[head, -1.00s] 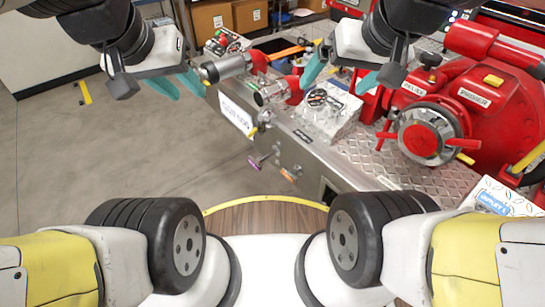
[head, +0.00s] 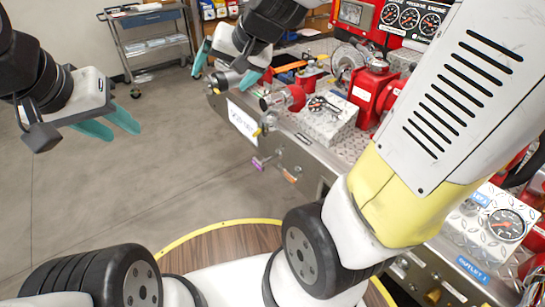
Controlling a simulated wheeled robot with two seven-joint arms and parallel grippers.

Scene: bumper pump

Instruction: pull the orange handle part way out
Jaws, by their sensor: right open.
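The orange handle (head: 289,176) is a small tab low on the side face of the metal bumper (head: 315,160), right of a purple handle (head: 257,164). How far it stands out is too small to tell. My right gripper (head: 226,68) is open and empty, with its teal fingers apart, above the bumper's far end near the silver nozzle. It is well above and beyond the orange handle. My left gripper (head: 124,134) is over the bare floor at the left, away from the bumper. Its teal fingertips look slightly apart, with nothing between them.
A silver-and-red nozzle (head: 283,98) and a tread-plate box (head: 328,118) stand on the bumper. A yellow handle (head: 257,132) is on its side. Red pump parts (head: 370,93) stand behind. My own arm covers the right side. A grey cart (head: 150,45) is at the back. Floor left of the bumper is clear.

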